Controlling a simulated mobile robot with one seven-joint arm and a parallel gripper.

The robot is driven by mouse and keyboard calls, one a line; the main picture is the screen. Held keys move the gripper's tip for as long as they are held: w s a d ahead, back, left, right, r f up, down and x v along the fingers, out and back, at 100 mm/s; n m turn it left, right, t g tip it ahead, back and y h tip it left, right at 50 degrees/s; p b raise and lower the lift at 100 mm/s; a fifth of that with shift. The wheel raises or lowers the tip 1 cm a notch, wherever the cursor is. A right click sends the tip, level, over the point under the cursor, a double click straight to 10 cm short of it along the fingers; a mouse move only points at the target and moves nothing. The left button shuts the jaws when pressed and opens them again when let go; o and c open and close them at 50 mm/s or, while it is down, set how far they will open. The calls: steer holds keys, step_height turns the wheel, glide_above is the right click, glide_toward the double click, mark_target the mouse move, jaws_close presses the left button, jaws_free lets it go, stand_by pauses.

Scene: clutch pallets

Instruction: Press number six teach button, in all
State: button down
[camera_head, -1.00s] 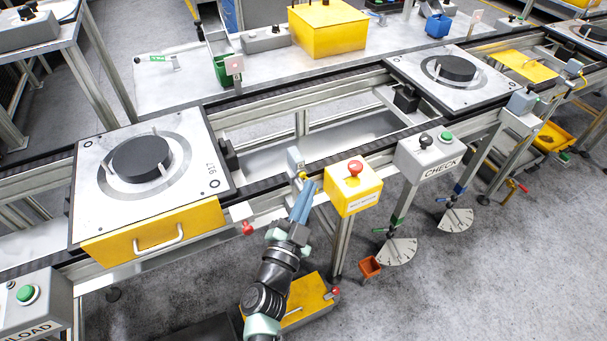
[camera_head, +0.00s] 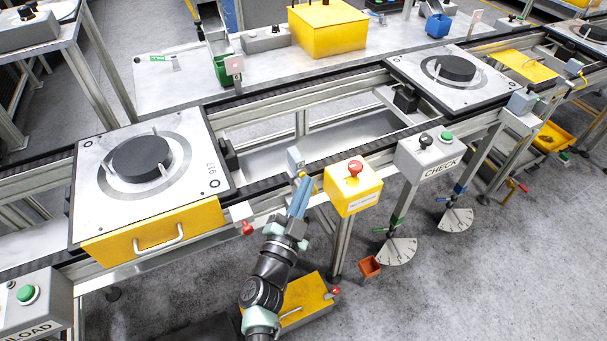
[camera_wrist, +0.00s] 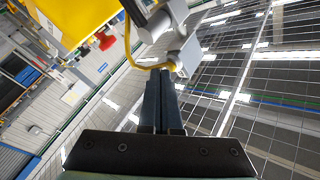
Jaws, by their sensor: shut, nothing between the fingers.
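A small grey sensor-like box (camera_head: 295,158) with a yellow cable is mounted on the near conveyor rail, left of the yellow emergency-stop box. It also shows in the wrist view as a grey block (camera_wrist: 184,52) with a yellow cable looped to its left. I cannot make out a teach button or a number six on it. My gripper (camera_head: 303,181) is shut and empty, pointing up at the box from below. In the wrist view its closed fingertips (camera_wrist: 160,75) are at the cable and the block's lower left edge. I cannot tell whether they touch.
The yellow emergency-stop box (camera_head: 354,190) with a red button stands close right of my gripper. A pallet (camera_head: 88,208) with a black disc sits at left, another (camera_head: 405,68) at upper right. The grey CHECK box (camera_head: 425,158) is further right. Open floor lies at lower right.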

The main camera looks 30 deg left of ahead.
steer(key=shift+w+a, duration=0.15)
steer(key=shift+a, duration=0.1)
stand_by(0.5)
steer(key=shift+d, duration=0.1)
steer(key=shift+s+d, duration=0.55)
steer(key=shift+d, duration=0.05)
steer(key=shift+s+d, duration=0.8)
steer(key=shift+d, duration=0.2)
steer(key=shift+s+d, duration=0.75)
steer(key=shift+d, duration=0.25)
